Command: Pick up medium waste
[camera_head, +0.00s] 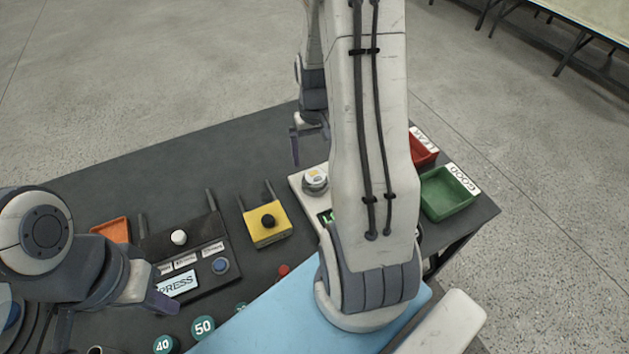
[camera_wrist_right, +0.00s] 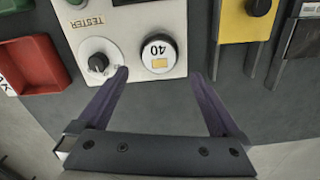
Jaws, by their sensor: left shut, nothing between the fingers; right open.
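No object is labelled medium waste. A round white-topped piece marked 40 with an orange square (camera_wrist_right: 157,53) sits on the white tester (camera_wrist_right: 107,18). It also shows on the tester in the head view (camera_head: 315,179). My right gripper (camera_wrist_right: 158,76) is open, with its two purple fingers apart and pointing toward the piece; the piece appears between and just past the tips. In the head view my right gripper (camera_head: 309,147) hangs behind the piece. My left gripper (camera_head: 160,298) is shut and empty beside the press panel (camera_head: 205,262). My right arm hides part of the tester.
A green GOOD bin (camera_head: 447,193) and a red bin (camera_head: 423,149) stand at the right. A yellow box with a black knob (camera_head: 265,224) and an orange tray (camera_head: 111,231) stand left of the tester. Teal pieces marked 50 (camera_head: 203,327) and 40 (camera_head: 164,345) are near the front.

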